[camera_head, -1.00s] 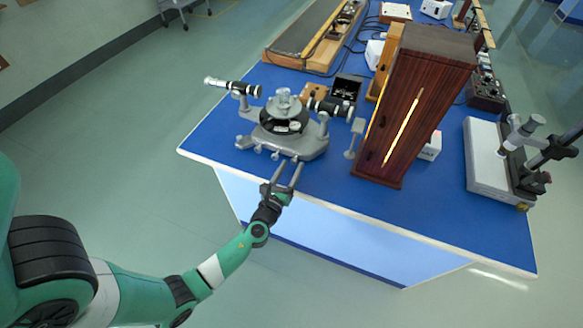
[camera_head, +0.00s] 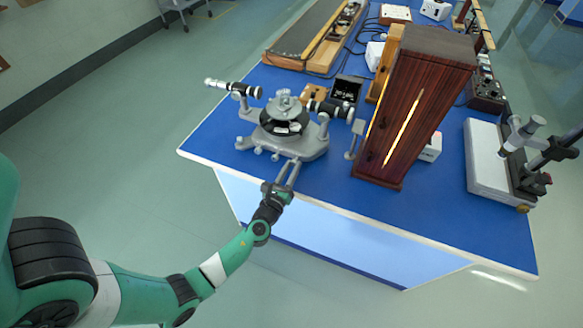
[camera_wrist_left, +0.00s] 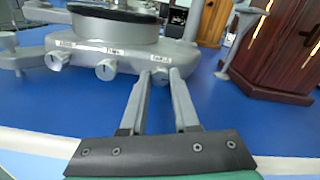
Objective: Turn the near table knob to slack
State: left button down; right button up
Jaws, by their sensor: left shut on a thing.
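The grey spectrometer (camera_head: 300,145) stands near the bench's front-left corner, with a round dark table, a telescope and a collimator. Several small knobs stick out along its front edge. In the left wrist view, a left knob (camera_wrist_left: 57,60) and a middle knob (camera_wrist_left: 105,70) are free, each below a small white label too blurred to read. My left gripper (camera_head: 291,164) reaches in from the front, its fingers shut on the rightmost knob (camera_wrist_left: 160,78), which shows between the fingertips (camera_wrist_left: 160,84). The fingers partly hide this knob. My right gripper is not in view.
A dark wooden cabinet (camera_head: 425,90) stands right of the spectrometer, with a small grey stand (camera_head: 355,138) between them. A white-based instrument (camera_head: 490,155) sits at the far right. The blue bench top (camera_head: 330,185) is clear along the front edge.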

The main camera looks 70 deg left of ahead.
pick_arm(q)
jog(key=n+b, duration=0.2)
jog(key=n, duration=0.1)
jog(key=shift+f+n, duration=0.15)
jog(key=shift+n, duration=0.25)
jog(key=n+b, duration=0.2)
jog(key=n, duration=0.3)
jog(key=shift+n, duration=0.3)
jog(key=n+b, duration=0.2)
jog(key=n, duration=0.2)
jog(key=shift+n+b, duration=1.05)
jog(key=shift+n, duration=1.25)
jog(key=c, duration=0.7)
grip_release()
jog(key=shift+o, duration=0.2)
